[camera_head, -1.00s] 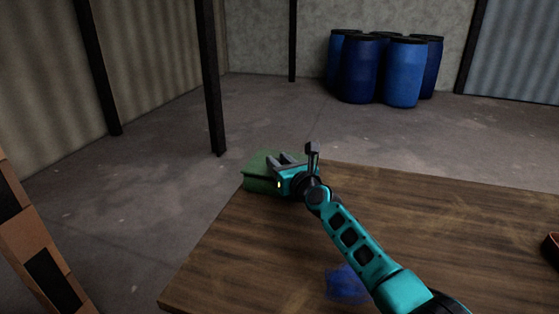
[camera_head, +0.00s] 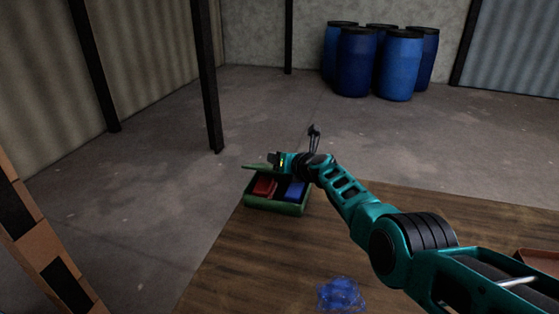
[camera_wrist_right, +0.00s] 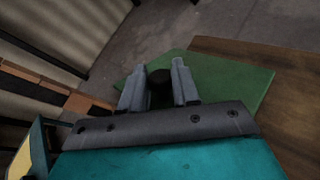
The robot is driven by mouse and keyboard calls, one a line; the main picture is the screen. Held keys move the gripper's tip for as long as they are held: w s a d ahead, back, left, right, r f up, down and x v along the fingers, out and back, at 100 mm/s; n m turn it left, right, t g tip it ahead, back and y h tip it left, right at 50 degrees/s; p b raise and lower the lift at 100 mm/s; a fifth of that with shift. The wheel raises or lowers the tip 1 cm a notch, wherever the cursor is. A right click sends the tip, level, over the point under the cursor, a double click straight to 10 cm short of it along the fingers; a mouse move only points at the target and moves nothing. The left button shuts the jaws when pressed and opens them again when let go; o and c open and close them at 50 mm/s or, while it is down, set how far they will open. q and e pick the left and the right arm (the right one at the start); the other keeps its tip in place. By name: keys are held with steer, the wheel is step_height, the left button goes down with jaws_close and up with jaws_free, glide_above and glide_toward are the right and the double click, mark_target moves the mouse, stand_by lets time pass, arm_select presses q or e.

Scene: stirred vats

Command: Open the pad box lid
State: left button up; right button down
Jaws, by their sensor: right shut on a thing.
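The green pad box (camera_head: 277,208) stands at the far left corner of the wooden table, with a red pad (camera_head: 265,187) and a blue pad (camera_head: 295,190) showing inside. Its green lid (camera_head: 257,167) is raised above the box; it also shows in the right wrist view (camera_wrist_right: 245,90). My right gripper (camera_head: 275,158) is at the lid, above the box. In the right wrist view its fingers (camera_wrist_right: 158,88) are shut on a dark round knob (camera_wrist_right: 160,75) on the lid. My left gripper is not in view.
A blue net-like scrap (camera_head: 341,294) lies on the wooden table (camera_head: 240,270) near the front. A brown tray (camera_head: 535,262) is at the right. Several blue barrels (camera_head: 356,62) stand far back. A dark post (camera_head: 208,80) rises behind the table.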

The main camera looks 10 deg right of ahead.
steer(key=shift+w+d+r, duration=0.25)
steer(key=shift+w+r, duration=0.3)
steer(key=shift+r, duration=0.15)
steer(key=shift+w+r, duration=0.1)
steer(key=shift+r, duration=0.05)
steer(key=c, duration=1.3)
jaws_free()
steer(key=o, duration=0.5)
steer(key=shift+f, duration=0.3)
